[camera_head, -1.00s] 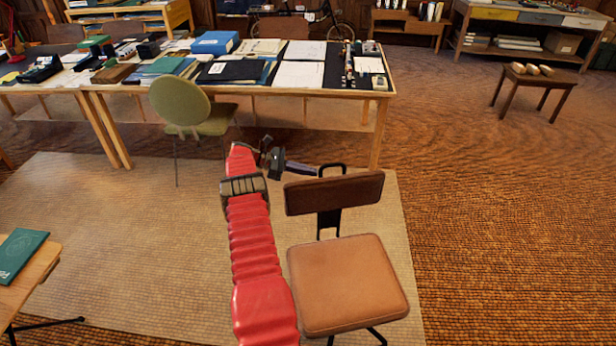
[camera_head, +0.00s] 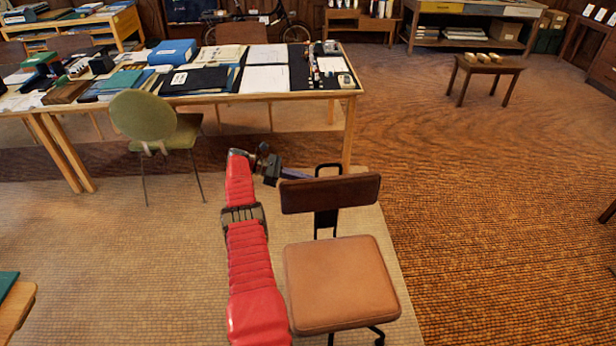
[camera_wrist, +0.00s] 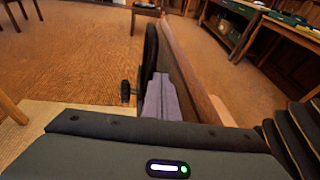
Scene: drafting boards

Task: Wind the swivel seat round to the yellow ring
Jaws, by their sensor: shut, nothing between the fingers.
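The swivel seat is a brown chair with a tan square seat pad (camera_head: 342,283) and a dark brown backrest (camera_head: 345,193). A black loop handle stands up behind the backrest. My gripper (camera_head: 298,174) is at the backrest's left end, its closed fingers on the far side of it. In the wrist view, the grey-purple fingers (camera_wrist: 160,98) lie between the black loop (camera_wrist: 149,55) and the backrest (camera_wrist: 188,75). They are shut with nothing held. They look close to the backrest, but I cannot tell whether they touch it. I see no yellow ring in either view.
A long table (camera_head: 225,97) with papers and boxes stands behind. A green chair (camera_head: 143,117) is left of my arm. A low stool (camera_head: 487,66) stands far right. A table corner (camera_head: 15,310) shows at lower left. Floor right of the seat is clear.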

